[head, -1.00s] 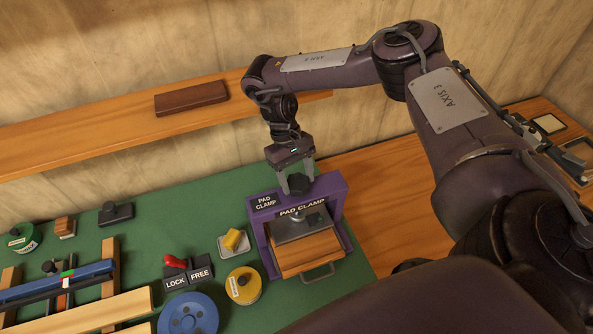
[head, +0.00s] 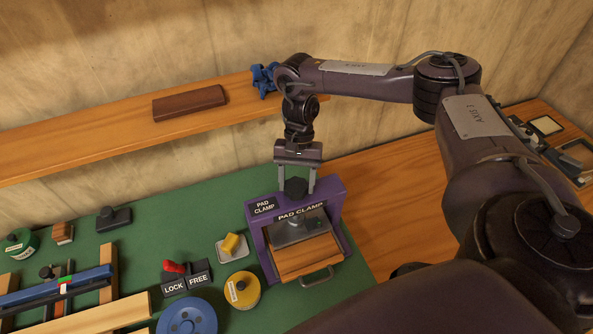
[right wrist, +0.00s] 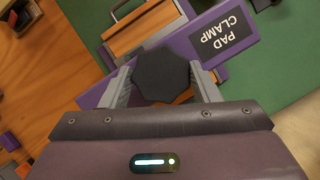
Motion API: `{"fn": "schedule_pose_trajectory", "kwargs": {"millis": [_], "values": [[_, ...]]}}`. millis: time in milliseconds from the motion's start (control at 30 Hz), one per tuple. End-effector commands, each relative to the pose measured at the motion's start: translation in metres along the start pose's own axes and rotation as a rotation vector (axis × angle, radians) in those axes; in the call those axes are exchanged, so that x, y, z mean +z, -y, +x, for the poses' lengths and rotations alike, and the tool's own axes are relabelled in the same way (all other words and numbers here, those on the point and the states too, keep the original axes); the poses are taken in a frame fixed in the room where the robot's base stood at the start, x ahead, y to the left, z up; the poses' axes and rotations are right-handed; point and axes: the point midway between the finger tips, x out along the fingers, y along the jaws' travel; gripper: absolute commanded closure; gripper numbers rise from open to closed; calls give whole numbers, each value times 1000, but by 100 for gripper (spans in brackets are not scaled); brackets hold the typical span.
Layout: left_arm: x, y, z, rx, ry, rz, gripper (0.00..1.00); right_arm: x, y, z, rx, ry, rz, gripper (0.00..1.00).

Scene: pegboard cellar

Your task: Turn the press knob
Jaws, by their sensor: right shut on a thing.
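The purple pad clamp press (head: 336,200) stands at the right end of the green mat. Its black, many-sided press knob (head: 293,187) sits above the top beam. A grey press plate and a wooden block (head: 309,258) are under the beam. My right gripper (head: 295,189) points down from above, with its fingers on either side of the knob and shut on it. In the right wrist view the knob (right wrist: 162,75) lies between the two grey fingers. My left gripper is not in view.
A yellow round container (head: 243,290), a small dish with a yellow block (head: 231,243) and a LOCK/FREE switch (head: 187,279) stand left of the press. A wooden shelf (head: 120,134) behind carries a brown case (head: 189,102) and a blue object (head: 264,79).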

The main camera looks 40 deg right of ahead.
Motion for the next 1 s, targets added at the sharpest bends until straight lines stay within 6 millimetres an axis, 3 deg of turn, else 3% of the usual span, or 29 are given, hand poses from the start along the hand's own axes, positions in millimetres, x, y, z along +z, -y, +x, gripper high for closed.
{"fn": "schedule_pose_trajectory", "kwargs": {"millis": [500, 533, 700, 1000], "values": [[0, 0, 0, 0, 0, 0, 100, -1, 1, -2, -13, -5, 21, 67], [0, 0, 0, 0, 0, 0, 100, -1, 1, -2, -13, -5, 20, 43], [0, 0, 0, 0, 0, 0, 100, -1, 0, -1, -11, -3, 20, 22], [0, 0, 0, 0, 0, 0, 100, 0, 0, -2, -9, -2, 19, 22]]}}
